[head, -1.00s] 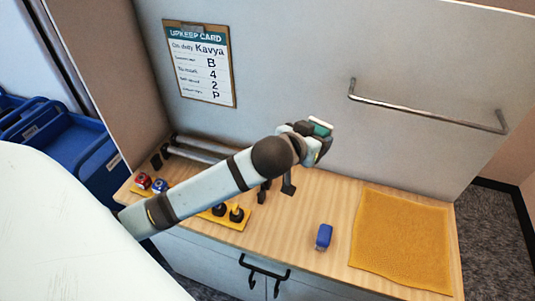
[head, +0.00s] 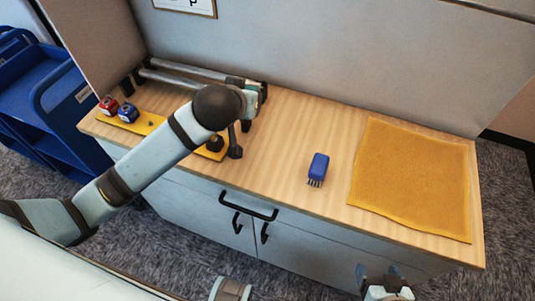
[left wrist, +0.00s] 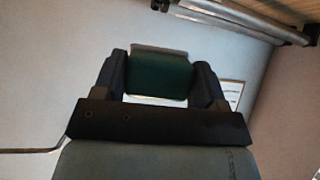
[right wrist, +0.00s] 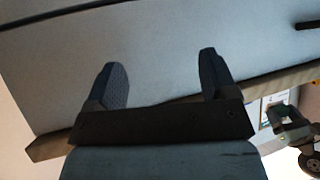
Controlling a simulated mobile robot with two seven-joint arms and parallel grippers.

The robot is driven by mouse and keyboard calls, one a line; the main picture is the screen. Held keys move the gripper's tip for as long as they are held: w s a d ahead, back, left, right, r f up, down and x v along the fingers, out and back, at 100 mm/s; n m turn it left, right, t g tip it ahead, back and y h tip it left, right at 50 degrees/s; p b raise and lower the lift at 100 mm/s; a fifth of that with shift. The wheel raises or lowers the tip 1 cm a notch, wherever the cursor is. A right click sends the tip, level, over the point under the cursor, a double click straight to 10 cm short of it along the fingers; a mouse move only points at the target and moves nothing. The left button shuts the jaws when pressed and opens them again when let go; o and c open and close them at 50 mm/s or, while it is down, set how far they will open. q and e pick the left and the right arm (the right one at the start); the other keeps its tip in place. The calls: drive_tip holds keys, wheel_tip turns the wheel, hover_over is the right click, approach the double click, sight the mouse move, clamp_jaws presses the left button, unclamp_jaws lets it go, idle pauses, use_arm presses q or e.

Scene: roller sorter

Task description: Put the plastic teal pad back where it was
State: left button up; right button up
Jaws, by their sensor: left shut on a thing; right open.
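The teal pad (left wrist: 160,75) is a dark teal block with a pale edge. In the left wrist view my left gripper (left wrist: 162,72) is shut on it, one finger on each side. In the head view my left gripper's end (head: 258,92) is mostly hidden behind my own wrist, near the right end of the rollers (head: 190,77); whether it touches them I cannot tell. My right gripper (head: 380,277) is at the bottom of the head view, in front of the cabinet, and its fingers (right wrist: 163,75) are open and empty in the right wrist view.
A blue brush (head: 318,168) lies mid-table, left of a yellow mat (head: 412,180). A red block (head: 108,105) and a blue block (head: 128,112) sit on a yellow strip (head: 145,124) at left. The wooden tabletop (head: 290,135) is clear around the brush. Blue carts (head: 60,100) stand at left.

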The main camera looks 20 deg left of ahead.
use_arm(q)
drive_tip(key=d+n+g+p, duration=0.1)
drive_tip(key=g, duration=0.1)
drive_tip(key=d+n+g+p, duration=0.1)
drive_tip(key=d+n+g+y+p, duration=0.1)
drive_tip(key=g+p, duration=0.1)
drive_tip(key=shift+w+r+n+g, duration=0.1)
drive_tip(key=shift+r+n+g, duration=0.2)
drive_tip(key=shift+n, duration=0.1)
drive_tip(key=s+d+r+n+g+h+p, duration=0.3)
drive_tip(key=d+r+n+g+h+p, duration=0.35)
drive_tip(key=p, duration=0.45)
drive_tip(key=shift+n+g, duration=0.25)
drive_tip(key=shift+n, duration=0.5)
drive_tip(key=f, duration=0.5)
drive_tip(key=a+f+p, duration=0.1)
drive_tip(key=f, duration=0.9)
drive_tip(key=shift+a+f, duration=0.3)
drive_tip(key=shift+f, duration=0.55)
wheel_tip(320, 180, down, 3)
drive_tip(key=shift+f+p, duration=0.1)
drive_tip(key=shift+p, duration=0.25)
drive_tip(key=shift+f, duration=0.1)
drive_tip(key=o, duration=1)
use_arm(e)
wheel_tip(320, 180, up, 14)
drive_tip(key=d, duration=0.1)
drive_tip(key=shift+s+d, duration=0.25)
